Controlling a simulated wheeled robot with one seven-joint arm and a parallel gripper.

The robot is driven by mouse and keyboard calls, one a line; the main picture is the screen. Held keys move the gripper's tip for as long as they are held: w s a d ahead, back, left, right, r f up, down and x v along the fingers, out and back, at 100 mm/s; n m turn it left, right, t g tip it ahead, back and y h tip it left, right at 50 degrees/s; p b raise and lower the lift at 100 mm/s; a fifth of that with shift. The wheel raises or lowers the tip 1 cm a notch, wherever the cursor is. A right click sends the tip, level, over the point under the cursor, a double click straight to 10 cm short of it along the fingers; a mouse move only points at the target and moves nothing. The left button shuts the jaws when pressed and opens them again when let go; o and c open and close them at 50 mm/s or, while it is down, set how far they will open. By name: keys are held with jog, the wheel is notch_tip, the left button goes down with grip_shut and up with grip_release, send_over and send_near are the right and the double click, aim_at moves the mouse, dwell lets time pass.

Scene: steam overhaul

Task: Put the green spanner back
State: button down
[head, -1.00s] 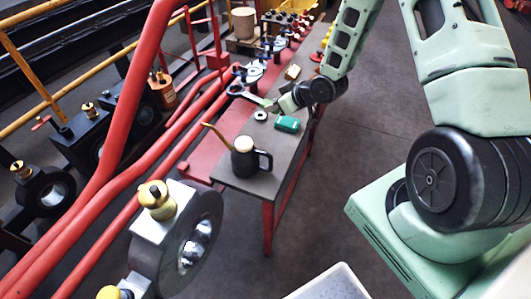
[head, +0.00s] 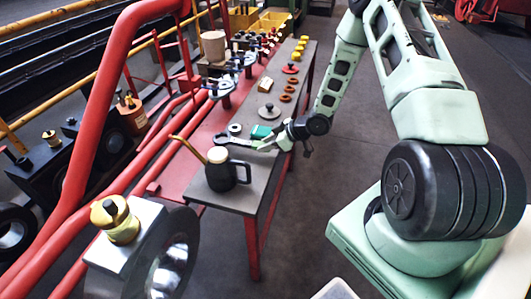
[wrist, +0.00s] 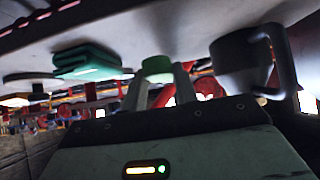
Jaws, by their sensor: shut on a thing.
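I cannot tell whether the spanner touches the bench top.
A black jug (head: 219,175) with a brass spout stands at the bench's near end (head: 243,196). Gauges, valves and rings line the far bench. Red pipes (head: 98,145) run along the left.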

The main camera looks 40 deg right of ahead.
aim_at(266, 157)
jog(key=shift+f, duration=1.7)
jog(key=shift+f+b, duration=0.2)
jog(key=shift+b, duration=0.1)
jog(key=c, duration=1.1)
grip_release()
